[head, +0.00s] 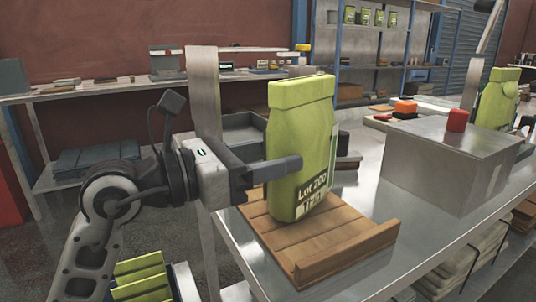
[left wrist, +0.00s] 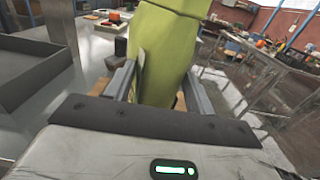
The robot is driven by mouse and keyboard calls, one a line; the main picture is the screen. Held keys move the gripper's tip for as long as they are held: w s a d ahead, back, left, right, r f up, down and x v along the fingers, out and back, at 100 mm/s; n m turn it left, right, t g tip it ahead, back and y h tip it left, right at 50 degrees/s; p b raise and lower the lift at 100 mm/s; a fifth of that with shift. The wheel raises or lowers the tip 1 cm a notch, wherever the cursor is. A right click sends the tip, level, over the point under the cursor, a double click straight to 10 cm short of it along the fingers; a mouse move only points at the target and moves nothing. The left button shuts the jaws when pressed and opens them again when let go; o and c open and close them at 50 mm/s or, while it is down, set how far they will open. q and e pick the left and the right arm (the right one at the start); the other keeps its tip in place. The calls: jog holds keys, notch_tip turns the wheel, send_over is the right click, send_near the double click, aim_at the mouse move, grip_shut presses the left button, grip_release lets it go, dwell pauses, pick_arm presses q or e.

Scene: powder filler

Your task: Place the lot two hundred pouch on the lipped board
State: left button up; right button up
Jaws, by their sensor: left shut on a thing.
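The green pouch (head: 300,135) printed "Lot 200" stands upright at the middle of the head view. My left gripper (head: 275,168) is shut on it, with one finger in front and the other mostly hidden behind. The wooden lipped board (head: 345,240) lies on the metal table under the pouch, its raised lip along the near right edge. The pouch's base appears on or just above the board; I cannot tell if it touches. In the left wrist view the pouch (left wrist: 165,55) fills the space between the fingers. My right gripper is not in view.
A metal box (head: 445,165) with a red button stands right of the board. Another green pouch (head: 495,100) stands beyond it. A grey tray (head: 240,130) and a metal upright (head: 205,95) are behind my left gripper. Bare tabletop lies between board and box.

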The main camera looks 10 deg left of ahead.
pick_arm(q)
jog(key=shift+f+b, duration=0.3)
jog(key=shift+f, duration=0.15)
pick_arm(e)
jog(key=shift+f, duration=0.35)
pick_arm(q)
jog(key=o, duration=1.6)
jog(key=b+v, duration=0.2)
jog(key=v, duration=1.4)
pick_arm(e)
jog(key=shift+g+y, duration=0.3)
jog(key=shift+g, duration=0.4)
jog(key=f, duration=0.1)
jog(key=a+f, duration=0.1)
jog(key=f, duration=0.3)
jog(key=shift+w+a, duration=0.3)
